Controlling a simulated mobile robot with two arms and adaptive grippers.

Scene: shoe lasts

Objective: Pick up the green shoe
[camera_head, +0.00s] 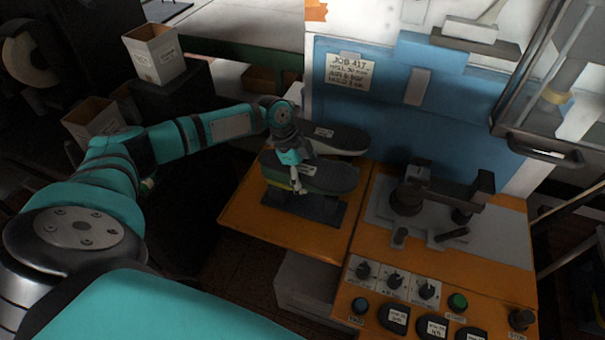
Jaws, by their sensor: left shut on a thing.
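The shoe that looks like the green one (335,178) lies dark sole up on a dark stand (312,209) on the orange table. A dull green and yellowish edge shows at its left end. My left gripper (297,186) reaches down over its left part and is shut on it. The gripper hides part of the shoe, and I cannot tell whether the shoe is clear of the stand. My right gripper is not in view.
A second dark-soled shoe (347,141) with a white label lies just behind. An orange machine with knobs and buttons (395,283) stands at the right, with a dark clamp (440,190) on its top. A blue panel (385,120) rises behind. The orange table (245,211) has bare room at its front left.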

